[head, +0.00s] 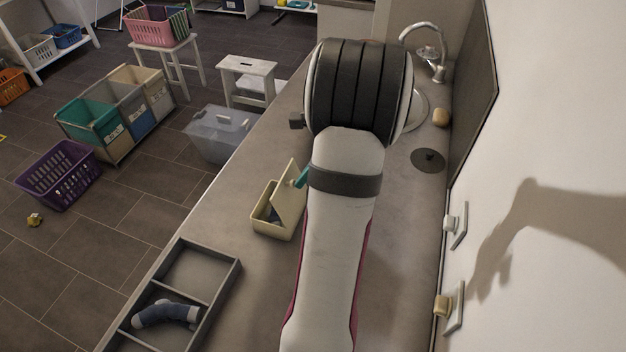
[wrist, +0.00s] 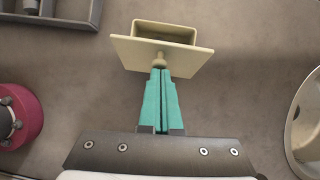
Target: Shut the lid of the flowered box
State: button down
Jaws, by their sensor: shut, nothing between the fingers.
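A cream box (head: 266,226) stands on the counter with its lid (head: 288,192) raised steeply. No flower pattern shows on it from here. In the wrist view the open box (wrist: 147,28) lies beyond the lid (wrist: 130,48), and a round knob (wrist: 159,59) sticks out of the lid towards me. My gripper (wrist: 160,71) has teal fingers, shut together with nothing between them. Their tips are right at the knob; I cannot tell whether they touch it. In the head view my gripper (head: 302,176) is partly hidden behind my arm, on the lid's outer side.
A grey divided tray (head: 229,260) with a blue-grey sock (head: 166,314) lies nearer on the counter. A sink drain (head: 428,158), a sponge (head: 441,117) and a tap (head: 425,45) are at the right. The counter around the box is clear.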

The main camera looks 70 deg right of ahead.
jog(key=shift+w+a+f+g, duration=0.1)
jog(key=shift+w+f+g, duration=0.85)
jog(key=shift+w+g, duration=0.8)
jog(key=shift+w+d+f+g, duration=0.1)
jog(key=shift+w+f+g, duration=0.85)
jog(key=shift+w+g, duration=0.85)
jog(key=shift+w+a+f+g, duration=0.1)
jog(key=shift+w+f+g, duration=1)
jog(key=shift+w, duration=1.1)
jog(key=shift+r, duration=0.1)
jog(key=w+v, duration=0.1)
jog(key=v, duration=1.1)
jog(key=shift+w, duration=0.25)
